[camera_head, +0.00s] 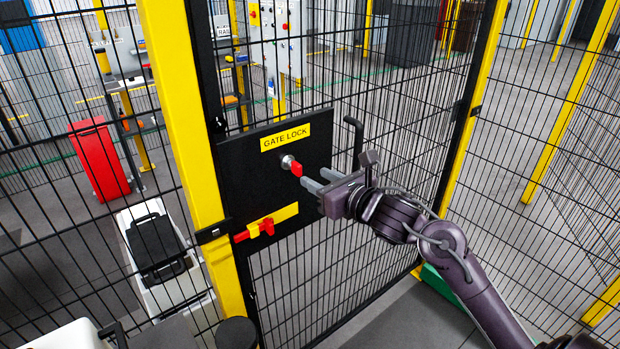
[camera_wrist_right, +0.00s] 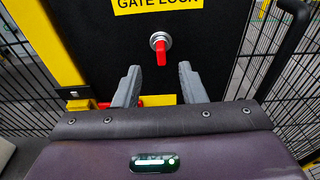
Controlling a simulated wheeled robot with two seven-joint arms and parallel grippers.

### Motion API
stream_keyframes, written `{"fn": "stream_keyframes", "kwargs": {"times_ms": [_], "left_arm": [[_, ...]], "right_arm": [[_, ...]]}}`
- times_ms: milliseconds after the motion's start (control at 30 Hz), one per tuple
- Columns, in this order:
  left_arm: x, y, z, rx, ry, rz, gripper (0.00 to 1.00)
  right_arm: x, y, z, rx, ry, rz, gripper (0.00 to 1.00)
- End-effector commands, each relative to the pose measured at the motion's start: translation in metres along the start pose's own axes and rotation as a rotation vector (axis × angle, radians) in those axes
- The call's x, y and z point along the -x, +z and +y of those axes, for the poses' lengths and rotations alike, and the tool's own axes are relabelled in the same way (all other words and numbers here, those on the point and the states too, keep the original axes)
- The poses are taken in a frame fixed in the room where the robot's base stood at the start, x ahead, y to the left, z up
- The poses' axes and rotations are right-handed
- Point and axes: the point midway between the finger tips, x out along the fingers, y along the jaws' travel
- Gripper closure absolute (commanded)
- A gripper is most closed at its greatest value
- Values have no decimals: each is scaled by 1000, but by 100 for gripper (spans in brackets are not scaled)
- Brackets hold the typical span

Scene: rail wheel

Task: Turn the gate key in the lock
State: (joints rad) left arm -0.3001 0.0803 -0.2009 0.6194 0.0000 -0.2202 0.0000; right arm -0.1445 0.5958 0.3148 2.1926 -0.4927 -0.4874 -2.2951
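The gate key (camera_head: 296,169) has a red grip and sits in the round silver lock (camera_head: 287,162) on a black plate (camera_head: 317,150) under a yellow "GATE LOCK" sign (camera_head: 285,137). In the right wrist view the key (camera_wrist_right: 161,52) hangs with its grip pointing down, ahead of and between my fingertips. My right gripper (camera_head: 308,178) is open and empty, its fingers toward the plate, just to the right of and slightly below the key. The wrist view shows both fingers (camera_wrist_right: 159,76) spread apart with a gap to the key. My left gripper is not in view.
A black gate handle (camera_head: 354,130) stands up right of the lock, close to my right gripper. A red and yellow latch (camera_head: 265,229) is below the lock. A yellow post (camera_head: 188,130) stands left of the plate, with black mesh around.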

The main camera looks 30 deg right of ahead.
Motion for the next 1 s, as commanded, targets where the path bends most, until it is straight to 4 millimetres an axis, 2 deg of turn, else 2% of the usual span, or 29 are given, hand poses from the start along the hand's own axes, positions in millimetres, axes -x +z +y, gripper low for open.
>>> {"fn": "stream_keyframes", "kwargs": {"times_ms": [500,867,900,1000], "left_arm": [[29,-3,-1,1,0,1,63],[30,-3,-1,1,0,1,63],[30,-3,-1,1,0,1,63],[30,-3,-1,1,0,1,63]], "right_arm": [[-68,2,-1,-6,-1,0,63],[-75,-1,0,-4,0,1,63],[-75,-1,0,-4,0,1,64],[-75,-1,0,-4,0,1,77]]}}
